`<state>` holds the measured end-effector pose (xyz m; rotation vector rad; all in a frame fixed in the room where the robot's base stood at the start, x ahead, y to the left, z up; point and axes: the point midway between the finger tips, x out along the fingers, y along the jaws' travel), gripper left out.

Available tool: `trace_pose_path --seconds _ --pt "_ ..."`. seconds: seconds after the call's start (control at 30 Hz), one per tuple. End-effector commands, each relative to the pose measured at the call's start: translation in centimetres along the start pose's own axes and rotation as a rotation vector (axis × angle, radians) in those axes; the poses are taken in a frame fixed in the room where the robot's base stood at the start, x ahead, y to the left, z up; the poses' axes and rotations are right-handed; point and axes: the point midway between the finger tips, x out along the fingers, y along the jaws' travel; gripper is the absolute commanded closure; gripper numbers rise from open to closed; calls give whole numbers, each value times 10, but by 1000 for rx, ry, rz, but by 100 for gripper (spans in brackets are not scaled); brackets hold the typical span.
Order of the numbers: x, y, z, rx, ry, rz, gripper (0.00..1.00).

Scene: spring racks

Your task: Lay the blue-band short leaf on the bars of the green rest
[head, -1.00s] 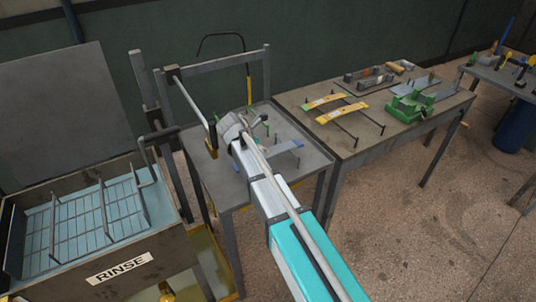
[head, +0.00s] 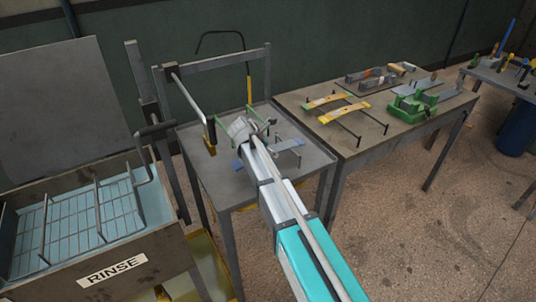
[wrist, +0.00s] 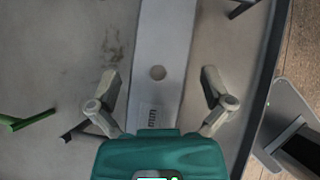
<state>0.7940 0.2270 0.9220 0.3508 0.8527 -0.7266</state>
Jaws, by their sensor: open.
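A grey short leaf (wrist: 160,35) with a hole and a small printed label runs lengthwise between my fingers in the wrist view. In the head view its bluish end (head: 288,145) shows to the right of my arm; the middle is hidden by my arm. My gripper (wrist: 161,80) is open, with one finger on each side of the leaf and apart from it. A green bar (wrist: 28,121) of the green rest shows at the left in the wrist view. In the head view thin green parts (head: 226,130) of it stand on the small table behind my gripper.
Dark bar ends (wrist: 75,131) show beside the leaf. The small grey table (head: 213,187) has a metal frame at its back. The rinse tank (head: 125,270) is at left. The right-hand bench (head: 370,145) holds yellow-banded leaves (head: 345,113) and a green fixture (head: 412,105).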

Motion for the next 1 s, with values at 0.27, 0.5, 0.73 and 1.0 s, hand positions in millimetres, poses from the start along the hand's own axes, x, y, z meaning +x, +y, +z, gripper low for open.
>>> trace_pose_path --seconds 0.27,0.5,0.73,1.0 --pt "0 0 0 0 0 0 0" --pt "0 0 0 0 0 0 13" --pt "0 0 0 0 0 -1 56" --pt "0 -1 1 0 -1 -1 85"
